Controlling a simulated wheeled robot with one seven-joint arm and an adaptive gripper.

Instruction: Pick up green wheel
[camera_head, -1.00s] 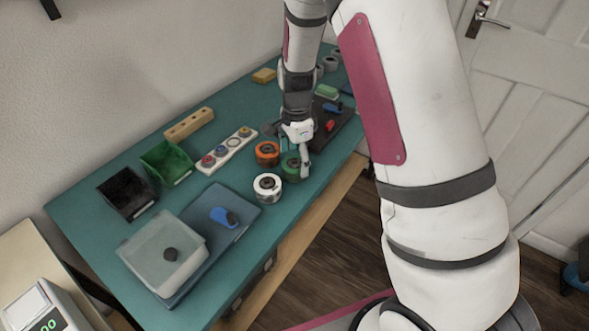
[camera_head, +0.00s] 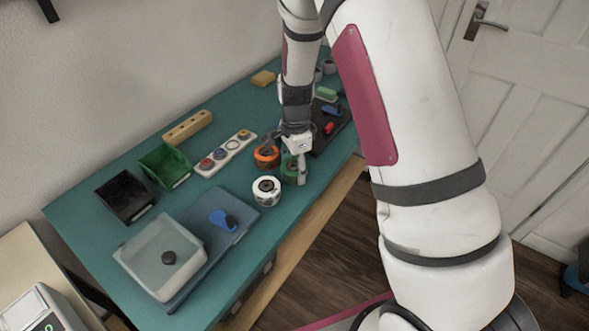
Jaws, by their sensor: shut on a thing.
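The green wheel (camera_head: 289,167) stands on the teal table near its right front edge, partly hidden by my gripper. My gripper (camera_head: 292,168) points down over it and is shut on it, with one finger at its right side. The other finger is hard to make out. I cannot tell whether the wheel is lifted off the table. An orange wheel (camera_head: 266,156) is close on the left, and a white wheel (camera_head: 267,190) is just in front.
A strip with several coloured buttons (camera_head: 226,153), a green bin (camera_head: 166,164), a black bin (camera_head: 126,195) and a blue tray (camera_head: 240,198) with a clear box (camera_head: 150,262) lie to the left. A dark mat (camera_head: 325,138) with small parts is behind my gripper.

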